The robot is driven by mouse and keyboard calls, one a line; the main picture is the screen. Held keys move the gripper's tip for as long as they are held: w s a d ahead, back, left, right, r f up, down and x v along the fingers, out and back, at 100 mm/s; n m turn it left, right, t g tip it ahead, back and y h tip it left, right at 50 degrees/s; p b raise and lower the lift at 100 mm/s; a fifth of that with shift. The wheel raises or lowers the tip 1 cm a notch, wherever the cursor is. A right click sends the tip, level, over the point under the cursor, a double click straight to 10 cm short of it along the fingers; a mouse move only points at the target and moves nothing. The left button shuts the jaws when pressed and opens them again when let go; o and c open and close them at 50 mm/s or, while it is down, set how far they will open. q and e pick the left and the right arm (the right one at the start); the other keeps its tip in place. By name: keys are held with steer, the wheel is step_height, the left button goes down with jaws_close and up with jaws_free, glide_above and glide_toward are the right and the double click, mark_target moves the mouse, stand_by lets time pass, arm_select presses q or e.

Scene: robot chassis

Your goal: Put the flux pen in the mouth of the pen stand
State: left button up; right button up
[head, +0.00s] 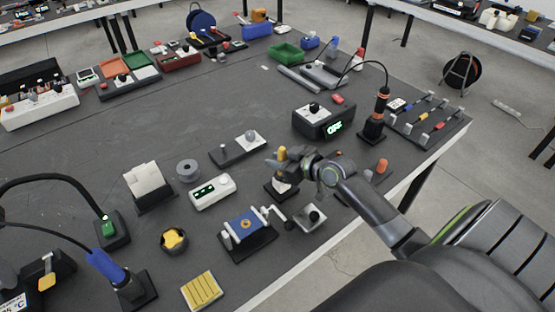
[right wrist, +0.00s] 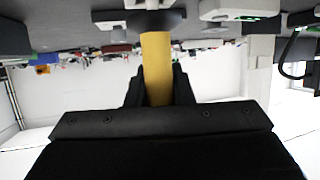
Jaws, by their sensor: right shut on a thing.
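My right gripper (head: 283,166) is shut on the yellow flux pen (head: 282,152), whose top end shows above the fingers. In the right wrist view the pen (right wrist: 157,68) stands between the two dark fingers (right wrist: 159,90). Its far end overlaps a dark rounded base. Just below the gripper in the head view is a small stand with a white body on a dark base (head: 281,190), apparently the pen stand. The gripper hides its upper part, and I cannot tell whether the pen's lower end is inside its mouth. My left gripper is out of view.
A blue-topped device with a crank (head: 245,225) and a small grey plate device (head: 310,217) stand close by. A white box with a green display (head: 212,192) lies to the left. The black "OFF" unit (head: 323,121) stands behind. The table's front edge is near.

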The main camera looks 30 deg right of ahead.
steer(key=shift+f+b, duration=0.45)
steer(key=shift+f, duration=0.15)
steer(key=o, duration=1)
steer(key=shift+s, duration=0.1)
steer(key=p+v, duration=0.2)
steer(key=v, duration=1.5)
steer(key=shift+s+d, duration=0.15)
steer(key=shift+r+p, duration=0.15)
steer(key=shift+p, duration=0.15)
